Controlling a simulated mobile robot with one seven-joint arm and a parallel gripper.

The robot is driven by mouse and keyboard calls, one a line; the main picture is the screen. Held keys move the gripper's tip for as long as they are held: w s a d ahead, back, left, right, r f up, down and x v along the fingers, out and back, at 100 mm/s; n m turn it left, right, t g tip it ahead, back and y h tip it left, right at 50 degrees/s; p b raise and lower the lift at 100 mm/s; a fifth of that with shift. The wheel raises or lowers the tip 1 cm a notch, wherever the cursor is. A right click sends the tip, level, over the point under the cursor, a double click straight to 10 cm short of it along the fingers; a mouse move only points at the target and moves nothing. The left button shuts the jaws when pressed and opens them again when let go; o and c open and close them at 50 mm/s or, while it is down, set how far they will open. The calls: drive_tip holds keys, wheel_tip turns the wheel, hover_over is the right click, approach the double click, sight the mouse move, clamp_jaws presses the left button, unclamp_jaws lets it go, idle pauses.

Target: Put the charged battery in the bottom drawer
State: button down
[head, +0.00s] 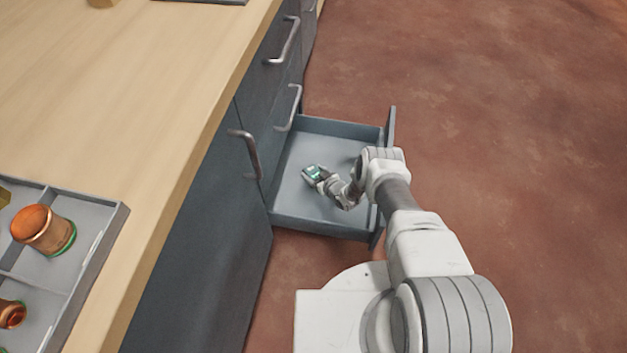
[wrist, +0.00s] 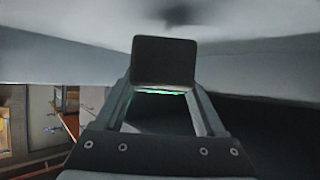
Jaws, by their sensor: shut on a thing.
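The bottom drawer (head: 310,213) is pulled out of the grey cabinet and looks otherwise empty inside. My gripper (head: 318,176) reaches over its front into the drawer space and is shut on the battery (head: 312,173), a small dark thing with a green face. In the wrist view the battery (wrist: 163,62) shows as a dark block at the fingertips, with a green glow under its edge. I cannot tell whether the battery touches the drawer floor.
A wooden counter (head: 120,90) runs along the left above the cabinet. A grey tray (head: 95,250) with copper-coloured parts (head: 43,230) stands on it at lower left. The red-brown floor (head: 500,130) at right is clear.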

sight(314, 178)
wheel_tip(314, 178, down, 4)
drive_tip(key=shift+r+b, duration=0.2)
drive_tip(key=shift+b, duration=0.8)
unclamp_jaws()
drive_tip(key=shift+r, duration=0.1)
